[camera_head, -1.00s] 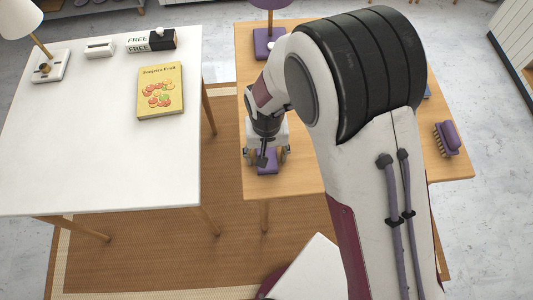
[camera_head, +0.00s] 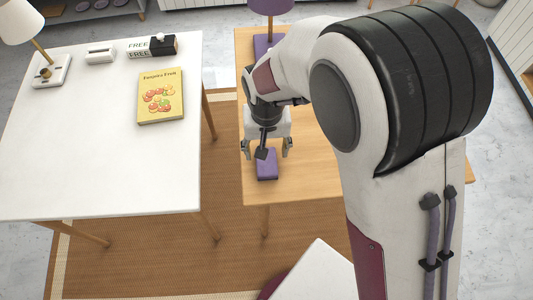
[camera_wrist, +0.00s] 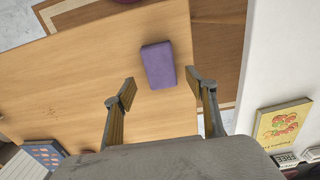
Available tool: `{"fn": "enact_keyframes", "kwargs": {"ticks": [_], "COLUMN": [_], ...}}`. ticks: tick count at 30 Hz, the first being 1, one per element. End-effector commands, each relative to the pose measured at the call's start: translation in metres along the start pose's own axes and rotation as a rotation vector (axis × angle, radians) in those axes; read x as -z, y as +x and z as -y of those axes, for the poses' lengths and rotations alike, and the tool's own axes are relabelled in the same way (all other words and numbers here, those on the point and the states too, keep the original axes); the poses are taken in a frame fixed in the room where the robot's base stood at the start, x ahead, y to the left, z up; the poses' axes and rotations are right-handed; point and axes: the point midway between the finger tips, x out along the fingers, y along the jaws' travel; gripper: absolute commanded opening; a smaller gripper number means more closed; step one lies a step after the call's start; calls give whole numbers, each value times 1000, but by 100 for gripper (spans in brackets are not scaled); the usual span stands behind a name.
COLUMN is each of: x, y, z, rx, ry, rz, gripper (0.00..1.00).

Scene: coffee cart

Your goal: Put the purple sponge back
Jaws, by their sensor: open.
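The purple sponge (camera_head: 266,165) lies on the wooden table (camera_head: 310,150), close to its front left edge. My gripper (camera_head: 267,151) is open and empty, raised above the table just behind the sponge in the head view. In the wrist view the sponge (camera_wrist: 158,65) lies beyond the fingertips, lined up with the gap between the two fingers (camera_wrist: 162,88). The fingers do not touch it.
A white table (camera_head: 100,140) stands to the left across a gap, with a yellow book (camera_head: 161,95), lamp and small boxes. A purple lamp (camera_head: 268,8) stands at the wooden table's back. My arm hides much of that table. A blue item (camera_wrist: 45,154) shows in the wrist view.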

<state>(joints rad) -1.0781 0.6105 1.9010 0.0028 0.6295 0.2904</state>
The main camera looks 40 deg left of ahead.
Motion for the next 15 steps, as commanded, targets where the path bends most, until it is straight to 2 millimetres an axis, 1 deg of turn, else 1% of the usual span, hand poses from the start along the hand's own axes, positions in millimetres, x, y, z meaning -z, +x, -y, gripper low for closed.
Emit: {"fn": "enact_keyframes", "kwargs": {"ticks": [1,7,12,15], "x": [1,1,0,0], "y": [-8,-34,-48,-52], "z": [0,0,0,0], "rx": [1,1,0,0], "ry": [0,0,0,0], "rz": [-3,-3,-1,-1], "gripper": [56,56,56,56]}}
